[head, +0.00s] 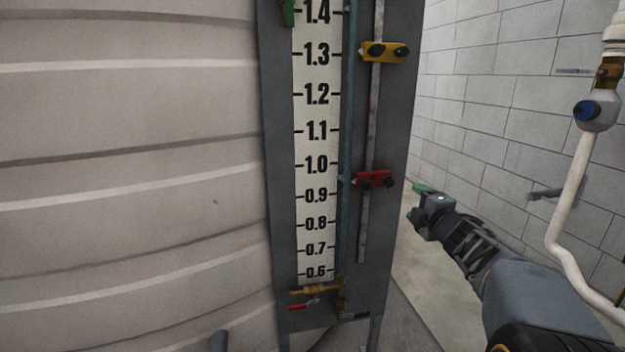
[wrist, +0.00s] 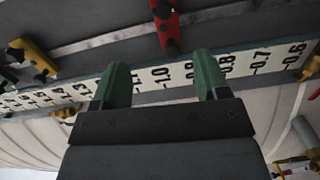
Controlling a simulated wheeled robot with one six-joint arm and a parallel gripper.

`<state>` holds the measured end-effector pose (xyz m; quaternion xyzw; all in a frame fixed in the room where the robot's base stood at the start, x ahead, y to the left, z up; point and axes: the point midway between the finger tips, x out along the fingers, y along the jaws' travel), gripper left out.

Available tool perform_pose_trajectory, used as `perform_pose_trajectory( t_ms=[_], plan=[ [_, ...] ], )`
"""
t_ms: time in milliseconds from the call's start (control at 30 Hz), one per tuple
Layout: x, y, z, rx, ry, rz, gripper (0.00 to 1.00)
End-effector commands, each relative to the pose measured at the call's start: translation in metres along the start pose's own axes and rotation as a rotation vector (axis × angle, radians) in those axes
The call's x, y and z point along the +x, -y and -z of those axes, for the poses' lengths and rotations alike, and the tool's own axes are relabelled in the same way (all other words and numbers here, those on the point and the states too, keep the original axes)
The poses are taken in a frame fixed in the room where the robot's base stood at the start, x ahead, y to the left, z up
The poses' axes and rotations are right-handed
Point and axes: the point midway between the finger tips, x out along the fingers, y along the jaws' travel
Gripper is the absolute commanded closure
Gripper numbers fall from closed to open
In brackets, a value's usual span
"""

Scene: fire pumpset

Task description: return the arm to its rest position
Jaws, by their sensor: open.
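My arm reaches in from the lower right of the head view, and my gripper (head: 416,201) is to the right of the gauge board (head: 397,120). In the wrist view my gripper (wrist: 160,85) shows two green fingers spread apart with nothing between them. The number scale (wrist: 150,78) of the gauge lies behind the fingers. A red clamp (head: 374,180) sits on the board's rod near 0.9 to 1.0. It also shows in the wrist view (wrist: 167,25), beyond the gap between the fingers and apart from them.
A yellow clamp (head: 384,52) sits higher on the rod. A brass valve with a red handle (head: 304,305) is at the board's foot. A ribbed tank (head: 130,180) fills the left. A white pipe (head: 562,200) with a blue-knobbed valve (head: 588,110) stands at right, near my arm.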

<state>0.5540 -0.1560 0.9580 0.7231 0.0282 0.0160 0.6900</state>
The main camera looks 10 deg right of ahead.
Motion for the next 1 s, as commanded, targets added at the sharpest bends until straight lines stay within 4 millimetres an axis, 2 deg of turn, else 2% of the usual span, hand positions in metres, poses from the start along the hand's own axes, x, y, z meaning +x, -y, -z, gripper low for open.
perform_pose_trajectory(
  t_ms=[33, 100, 200, 300, 500, 700, 833, 1000],
  plan=[
    [-0.003, -0.022, 0.005, 0.046, 0.035, 0.009, 0.32],
    [-0.010, -0.041, 0.011, 0.153, 0.113, 0.037, 0.32],
    [-0.029, -0.063, 0.023, 0.360, 0.257, 0.105, 0.32],
    [-0.057, -0.072, 0.041, 0.593, 0.409, 0.204, 0.32],
    [-0.129, -0.068, 0.091, 0.990, 0.680, 0.470, 0.32],
    [-0.196, -0.061, 0.142, 1.233, 0.884, 0.723, 0.32],
    [-0.225, -0.059, 0.164, 1.307, 0.964, 0.835, 0.32],
    [-0.241, -0.056, 0.177, 1.341, 1.012, 0.901, 0.32]
  ],
)
